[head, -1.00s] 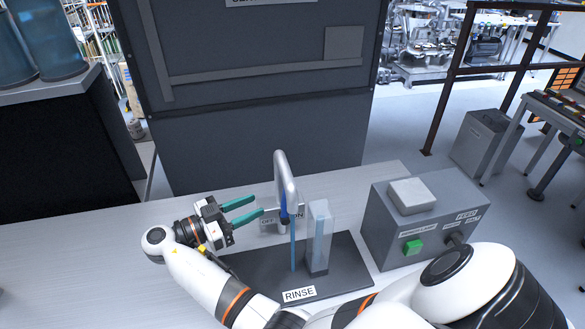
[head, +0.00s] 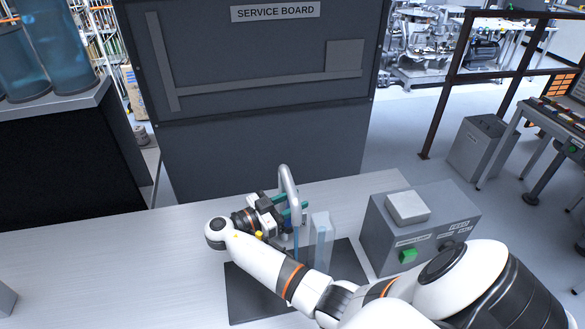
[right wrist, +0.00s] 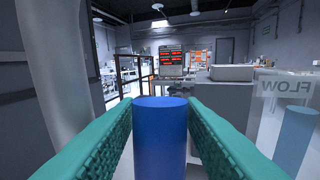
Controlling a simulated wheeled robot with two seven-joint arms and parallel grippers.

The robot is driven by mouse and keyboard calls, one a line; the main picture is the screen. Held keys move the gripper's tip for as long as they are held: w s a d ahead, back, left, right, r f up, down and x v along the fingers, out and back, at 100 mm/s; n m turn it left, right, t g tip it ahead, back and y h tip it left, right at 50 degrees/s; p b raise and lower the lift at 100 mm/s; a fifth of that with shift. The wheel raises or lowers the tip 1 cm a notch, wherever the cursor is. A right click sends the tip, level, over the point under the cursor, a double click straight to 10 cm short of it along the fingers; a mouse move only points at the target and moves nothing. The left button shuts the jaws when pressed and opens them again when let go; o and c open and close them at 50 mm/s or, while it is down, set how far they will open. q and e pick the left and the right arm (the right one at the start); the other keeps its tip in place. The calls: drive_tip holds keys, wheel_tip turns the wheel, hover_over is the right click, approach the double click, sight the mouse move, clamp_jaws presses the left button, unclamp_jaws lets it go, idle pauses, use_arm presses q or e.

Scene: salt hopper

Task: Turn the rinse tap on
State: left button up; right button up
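The rinse tap (head: 286,178) is a grey curved spout above a dark tray (head: 245,300). My right gripper (head: 291,211) is at the tap, with its teal fingers apart beside the spout. In the right wrist view, a blue cylindrical handle (right wrist: 160,140) stands upright in line with the gap between the fingertips (right wrist: 160,104). I cannot tell whether the fingers touch it. A thin blue strip (head: 296,238) hangs below the spout. My left gripper is not in view.
A clear upright tube (head: 321,240) stands right of the spout; in the right wrist view a FLOW label (right wrist: 286,86) shows. A grey box (head: 380,232) with a green button (head: 408,256) is farther right. The service board (head: 250,90) stands behind.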

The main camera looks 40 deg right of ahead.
clamp_jaws()
drive_tip(key=y, duration=0.1)
drive_tip(key=d+b, duration=0.1)
drive_tip(key=s+d+y+b, duration=0.1)
drive_tip(key=shift+f+m+y, duration=0.3)
drive_tip(key=shift+m, duration=0.1)
unclamp_jaws()
